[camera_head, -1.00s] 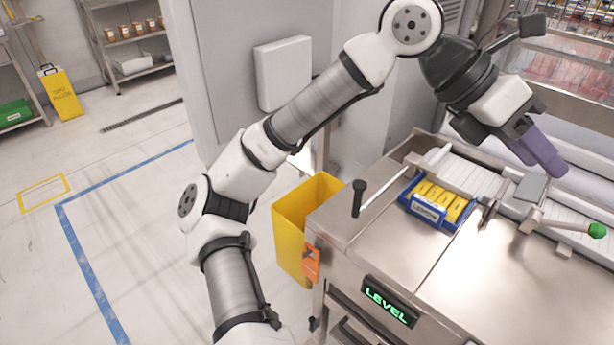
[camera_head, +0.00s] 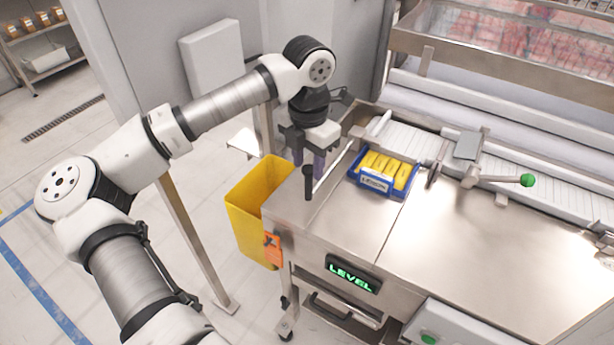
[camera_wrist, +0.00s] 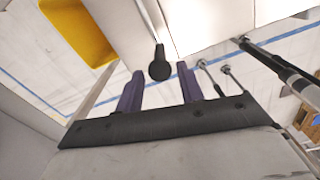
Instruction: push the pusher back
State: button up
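The pusher appears to be the rod with a black upright handle (camera_head: 308,183) at the left end of the steel table. Its rod runs toward the white slatted channel. My gripper (camera_head: 309,164) points down just behind this handle, its two purple fingers apart. In the wrist view my gripper (camera_wrist: 159,88) is open and empty. The black handle (camera_wrist: 159,66) shows there between and beyond the fingertips. I cannot tell whether a finger touches it. The head view partly hides the fingers' lower ends.
A blue tray (camera_head: 377,187) of yellow packs sits on the table right of the handle. A lever with a green knob (camera_head: 527,180) stands farther right. A yellow bin (camera_head: 250,215) is left of the table. The steel top's right part (camera_head: 470,240) is clear.

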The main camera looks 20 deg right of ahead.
aim_at(308, 196)
notch_tip(308, 196, down, 6)
jog(key=shift+f+p, duration=0.1)
jog(key=shift+p, duration=0.5)
jog(key=shift+c, duration=0.4)
grip_shut()
